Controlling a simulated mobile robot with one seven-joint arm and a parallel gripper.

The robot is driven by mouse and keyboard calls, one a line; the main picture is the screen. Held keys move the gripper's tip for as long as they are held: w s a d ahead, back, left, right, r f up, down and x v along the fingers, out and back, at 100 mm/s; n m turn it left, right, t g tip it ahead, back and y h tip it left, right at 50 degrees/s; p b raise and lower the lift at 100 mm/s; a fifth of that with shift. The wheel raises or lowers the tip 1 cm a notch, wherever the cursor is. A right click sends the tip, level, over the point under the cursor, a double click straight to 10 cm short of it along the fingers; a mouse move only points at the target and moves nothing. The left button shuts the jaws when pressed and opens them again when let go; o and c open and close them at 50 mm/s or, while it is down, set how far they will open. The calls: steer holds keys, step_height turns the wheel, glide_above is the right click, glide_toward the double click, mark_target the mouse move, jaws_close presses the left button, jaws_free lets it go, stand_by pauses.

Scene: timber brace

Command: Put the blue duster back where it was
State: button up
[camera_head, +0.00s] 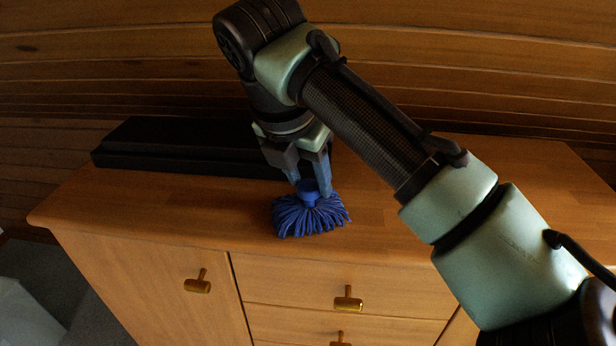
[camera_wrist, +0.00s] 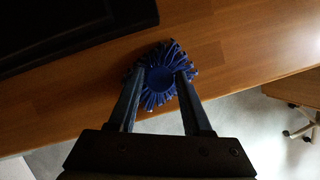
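The blue duster (camera_head: 310,217) has a mop-like fringe and a short round knob on top. It is upright at the cabinet top's front part, its fringe at or very near the wood. In the wrist view the duster (camera_wrist: 160,79) shows from above, its round knob between the fingertips. My gripper (camera_head: 311,186) points down from above, one finger on each side of the knob. The fingers appear to press on the knob, though the contact is small in the pictures. In the wrist view my gripper (camera_wrist: 160,76) frames the knob closely.
A long black case (camera_head: 185,147) lies on the wooden cabinet top (camera_head: 150,200), behind and left of the duster. A plank wall (camera_head: 120,60) rises behind. Brass knobs (camera_head: 348,299) stick out from the cabinet front. The top left of the duster is clear.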

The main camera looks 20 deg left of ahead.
mark_target(299, 220)
steer(key=shift+o, duration=1.4)
steer(key=shift+r, duration=0.15)
steer(key=p+v, duration=0.2)
steer(key=v, duration=0.5)
steer(key=shift+s+r, duration=0.1)
steer(key=shift+r, duration=0.05)
